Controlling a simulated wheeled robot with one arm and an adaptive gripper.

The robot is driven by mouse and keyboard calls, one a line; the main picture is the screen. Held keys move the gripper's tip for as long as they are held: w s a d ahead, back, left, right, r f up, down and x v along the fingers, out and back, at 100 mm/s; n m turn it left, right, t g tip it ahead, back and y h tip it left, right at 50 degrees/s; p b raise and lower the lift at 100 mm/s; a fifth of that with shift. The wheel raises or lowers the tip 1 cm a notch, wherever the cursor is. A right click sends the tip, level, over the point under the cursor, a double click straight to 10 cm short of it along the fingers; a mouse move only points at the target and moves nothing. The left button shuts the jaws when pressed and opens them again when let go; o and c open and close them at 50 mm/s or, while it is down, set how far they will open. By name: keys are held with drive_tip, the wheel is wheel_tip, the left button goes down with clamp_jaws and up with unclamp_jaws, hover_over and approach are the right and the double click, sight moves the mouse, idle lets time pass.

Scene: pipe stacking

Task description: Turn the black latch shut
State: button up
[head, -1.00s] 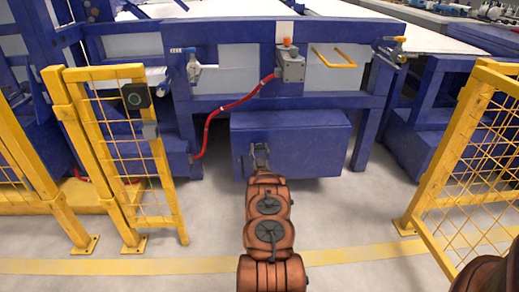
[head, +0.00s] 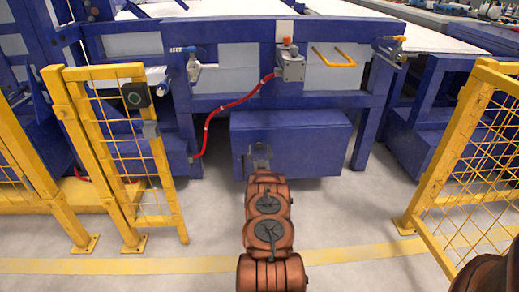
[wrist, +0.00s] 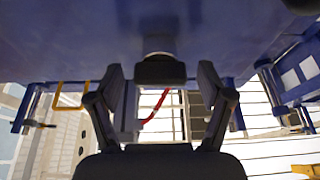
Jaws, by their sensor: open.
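In the wrist view a black, blunt-ended piece (wrist: 160,69) on a pale round mount stands out against a blue surface. It looks like the black latch. My gripper (wrist: 160,88) has its two dark fingers spread, one to each side of this piece, with a visible gap between. I cannot tell how far the piece reaches in between the fingers. In the head view my gripper (head: 260,156) is in front of the blue box (head: 310,145) under the machine frame. The latch is not seen there; my gripper may hide it.
Yellow mesh fences stand at left (head: 125,150) and right (head: 475,150). A red cable (head: 235,104) runs to a grey box (head: 290,67) with an orange knob. A yellow handle (head: 334,58) and a blue-handled valve (head: 192,62) are on the frame. The floor around my arm is clear.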

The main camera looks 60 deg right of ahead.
drive_tip(key=v, duration=1.1)
drive_tip(key=shift+f, duration=0.1)
idle(0.4)
